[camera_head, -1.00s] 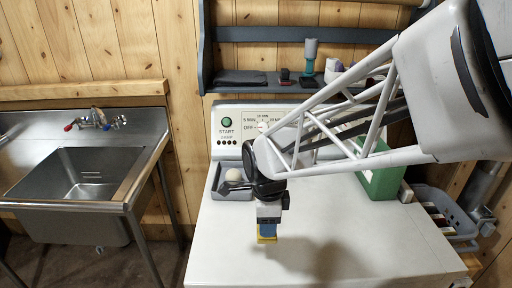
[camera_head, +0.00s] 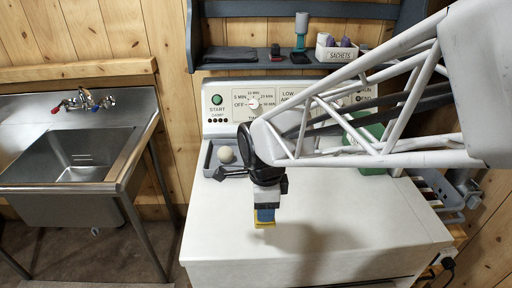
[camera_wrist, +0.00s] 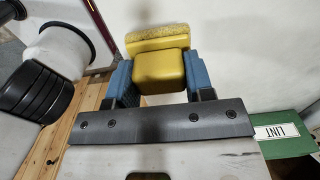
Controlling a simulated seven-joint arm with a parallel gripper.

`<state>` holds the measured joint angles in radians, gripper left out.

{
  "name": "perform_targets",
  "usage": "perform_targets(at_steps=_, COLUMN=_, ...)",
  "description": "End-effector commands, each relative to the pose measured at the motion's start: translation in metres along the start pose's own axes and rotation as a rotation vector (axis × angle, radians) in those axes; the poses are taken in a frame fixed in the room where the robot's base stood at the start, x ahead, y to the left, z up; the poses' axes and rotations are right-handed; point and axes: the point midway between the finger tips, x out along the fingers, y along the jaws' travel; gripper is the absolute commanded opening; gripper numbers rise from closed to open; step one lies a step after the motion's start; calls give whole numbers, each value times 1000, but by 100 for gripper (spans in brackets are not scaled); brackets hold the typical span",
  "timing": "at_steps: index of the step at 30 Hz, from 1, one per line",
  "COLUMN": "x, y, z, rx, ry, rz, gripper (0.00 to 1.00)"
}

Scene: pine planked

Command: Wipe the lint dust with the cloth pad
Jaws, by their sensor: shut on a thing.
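The cloth pad is a yellow block with a rough, spongy yellow face, seen in the wrist view (camera_wrist: 160,66) and as a small yellow strip in the head view (camera_head: 265,224). My gripper (camera_head: 266,213) has its blue fingers closed on both sides of the block, also plain in the wrist view (camera_wrist: 158,78). The pad hangs over the white machine top (camera_head: 350,235), with a shadow to its right. I cannot tell whether it touches the surface. I can make out no lint dust in either view; some of the top is hidden behind my arm and gripper.
A grey tray with a pale ball (camera_head: 226,155) sits at the top's back left. A green box (camera_wrist: 290,140) labelled LINT stands at the right, partly behind my arm in the head view. A shelf (camera_head: 270,59) hangs behind, and a steel sink (camera_head: 75,160) stands left.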

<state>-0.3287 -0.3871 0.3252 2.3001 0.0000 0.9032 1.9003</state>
Motion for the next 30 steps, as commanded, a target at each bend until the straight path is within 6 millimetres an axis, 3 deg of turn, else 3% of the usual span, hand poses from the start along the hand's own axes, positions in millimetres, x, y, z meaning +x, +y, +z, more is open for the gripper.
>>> perform_targets(at_steps=2, x=0, y=0, z=0, rx=0, ry=0, rz=0, gripper=21)
perform_targets(at_steps=3, x=0, y=0, z=0, rx=0, ry=0, rz=0, gripper=45)
perform_targets(at_steps=6, x=0, y=0, z=0, rx=0, ry=0, rz=0, gripper=30)
perform_targets(at_steps=17, x=-3, y=-14, z=-1, rx=2, ry=0, rz=1, gripper=29)
perform_targets(at_steps=23, x=-11, y=-46, z=-3, rx=2, ry=0, rz=1, gripper=29)
perform_targets(at_steps=30, x=-21, y=-102, z=-11, rx=3, ry=0, rz=1, gripper=29)
